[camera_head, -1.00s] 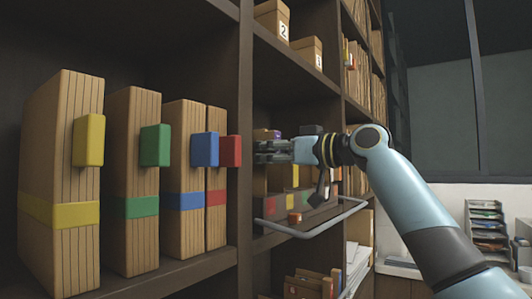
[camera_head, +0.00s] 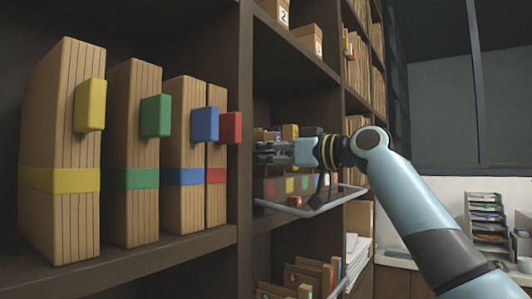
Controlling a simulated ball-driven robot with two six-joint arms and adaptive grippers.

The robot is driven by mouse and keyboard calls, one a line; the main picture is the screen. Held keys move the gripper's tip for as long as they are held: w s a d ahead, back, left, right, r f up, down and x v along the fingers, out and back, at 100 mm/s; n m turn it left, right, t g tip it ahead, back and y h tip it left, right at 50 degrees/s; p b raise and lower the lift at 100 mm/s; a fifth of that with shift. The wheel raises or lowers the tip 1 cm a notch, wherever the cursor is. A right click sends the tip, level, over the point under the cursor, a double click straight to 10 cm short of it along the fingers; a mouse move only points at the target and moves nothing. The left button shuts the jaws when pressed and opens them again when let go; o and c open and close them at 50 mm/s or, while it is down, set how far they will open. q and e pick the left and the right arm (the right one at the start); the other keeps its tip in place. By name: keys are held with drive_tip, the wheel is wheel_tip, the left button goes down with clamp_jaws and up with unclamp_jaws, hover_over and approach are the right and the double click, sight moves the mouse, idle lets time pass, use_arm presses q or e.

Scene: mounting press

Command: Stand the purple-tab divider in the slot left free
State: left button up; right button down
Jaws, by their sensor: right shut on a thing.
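My right gripper (camera_head: 274,152) is in the bay right of the dark upright, with its fingers pointing left. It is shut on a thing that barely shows. On the left shelf stand upright wooden dividers with a yellow tab (camera_head: 90,105), a green tab (camera_head: 155,116), a blue tab (camera_head: 205,124) and a red tab (camera_head: 230,128). Gaps show between yellow and green and between green and blue. My left gripper is not in view.
The dark upright (camera_head: 246,190) separates the divider shelf from the gripper's bay. A clear-fronted bin with a grey rail (camera_head: 325,208) sits below the gripper. Numbered boxes (camera_head: 307,40) are above, folders (camera_head: 310,275) below. The shelf front (camera_head: 150,265) is clear.

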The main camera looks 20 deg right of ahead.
drive_tip(key=shift+s+f, duration=0.1)
drive_tip(key=shift+f, duration=0.1)
drive_tip(key=c, duration=1)
unclamp_jaws()
drive_tip(key=shift+c, duration=0.2)
drive_tip(key=shift+f, duration=0.1)
drive_tip(key=v, duration=1.2)
drive_tip(key=shift+d, duration=0.1)
